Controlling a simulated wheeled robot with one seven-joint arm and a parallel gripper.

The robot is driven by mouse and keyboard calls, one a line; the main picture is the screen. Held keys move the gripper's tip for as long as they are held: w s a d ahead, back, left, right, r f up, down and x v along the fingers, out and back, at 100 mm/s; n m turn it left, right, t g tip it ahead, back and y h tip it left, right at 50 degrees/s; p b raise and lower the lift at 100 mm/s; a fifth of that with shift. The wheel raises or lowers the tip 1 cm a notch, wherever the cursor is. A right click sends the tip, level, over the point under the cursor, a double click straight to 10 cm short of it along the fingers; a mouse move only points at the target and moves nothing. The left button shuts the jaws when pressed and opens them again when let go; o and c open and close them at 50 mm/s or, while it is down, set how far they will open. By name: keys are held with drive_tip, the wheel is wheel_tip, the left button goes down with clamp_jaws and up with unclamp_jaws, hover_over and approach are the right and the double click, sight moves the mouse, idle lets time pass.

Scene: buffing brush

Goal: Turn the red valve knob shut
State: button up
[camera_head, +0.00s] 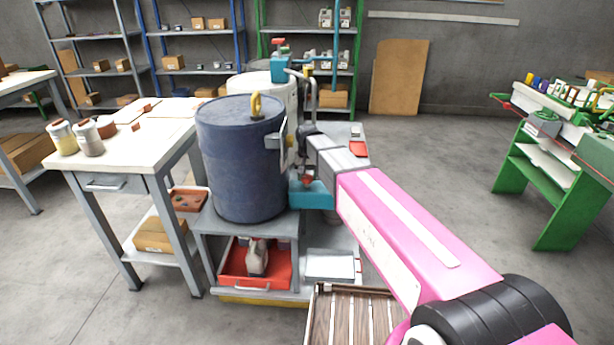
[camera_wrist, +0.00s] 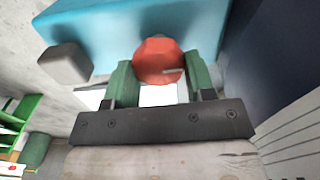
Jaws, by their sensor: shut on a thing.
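The red valve knob (camera_wrist: 158,60) sits against a teal body (camera_wrist: 120,35) in the wrist view. My gripper (camera_wrist: 160,72) has one green finger on each side of the knob and is shut on it. In the head view a small red part of the knob (camera_head: 307,181) shows above the teal body (camera_head: 312,197), to the right of the dark blue drum. My arm hides much of the area around my gripper there.
The dark blue drum (camera_head: 240,165) stands close left of my arm on a grey cart (camera_head: 205,228). A red tray (camera_head: 232,268) is on its lower shelf. A white-topped table (camera_head: 115,150) is at left, a green bench (camera_head: 545,185) at right. Open floor lies between arm and bench.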

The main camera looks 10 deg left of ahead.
sight(307, 176)
drive_tip(key=shift+m, duration=0.5)
drive_tip(key=o, duration=0.9)
wheel_tip(307, 176, up, 11)
drive_tip(key=shift+f, duration=0.1)
idle(0.3)
